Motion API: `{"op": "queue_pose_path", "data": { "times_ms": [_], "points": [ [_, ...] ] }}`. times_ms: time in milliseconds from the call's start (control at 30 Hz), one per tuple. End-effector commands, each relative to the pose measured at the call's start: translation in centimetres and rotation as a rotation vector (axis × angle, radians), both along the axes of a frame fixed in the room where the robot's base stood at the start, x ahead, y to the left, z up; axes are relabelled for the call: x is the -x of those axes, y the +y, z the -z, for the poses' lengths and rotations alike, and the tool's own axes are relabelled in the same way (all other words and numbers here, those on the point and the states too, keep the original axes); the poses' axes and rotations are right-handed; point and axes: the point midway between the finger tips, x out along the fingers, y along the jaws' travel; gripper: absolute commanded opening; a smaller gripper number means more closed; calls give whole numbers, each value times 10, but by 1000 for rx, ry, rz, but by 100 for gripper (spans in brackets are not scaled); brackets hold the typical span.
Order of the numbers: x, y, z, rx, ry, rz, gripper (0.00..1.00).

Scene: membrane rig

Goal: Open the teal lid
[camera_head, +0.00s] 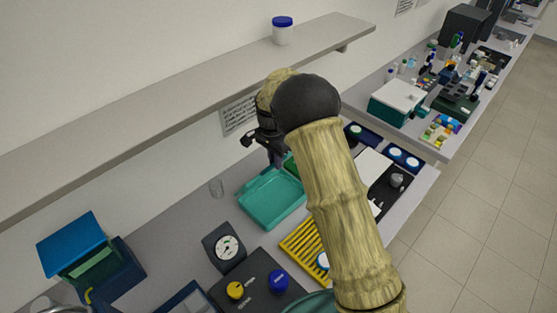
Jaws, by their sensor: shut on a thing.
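A shallow teal piece with a raised rim (270,198), which I take to be the teal lid, lies on the bench left of my arm. Its inner face shows. A darker green part (291,166) shows at its back right, mostly hidden behind my arm. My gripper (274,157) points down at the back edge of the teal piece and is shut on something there. My wrist and arm hide most of the grip, so the exact contact is not clear.
A yellow rack (302,238), a gauge (226,246) and a dark box with knobs (255,289) stand in front. A shelf (190,97) with a blue-capped jar (283,31) runs above. A blue-lidded box (76,244) sits far left.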

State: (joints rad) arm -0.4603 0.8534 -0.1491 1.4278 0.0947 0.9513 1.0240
Motion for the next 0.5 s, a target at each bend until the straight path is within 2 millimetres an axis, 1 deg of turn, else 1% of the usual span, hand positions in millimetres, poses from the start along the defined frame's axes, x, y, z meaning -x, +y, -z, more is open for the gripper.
{"op": "queue_pose_path", "data": {
  "times_ms": [33,167,200,267,300,500],
  "points": [
    [0,2,6,-3,-3,-3,0],
    [0,4,6,-1,-3,-7,0],
    [0,5,6,-1,-3,-8,18],
    [1,5,6,-1,-4,-8,30],
    [0,4,5,-1,-4,-7,34],
    [-1,0,3,0,-4,0,34]
  ]
}}
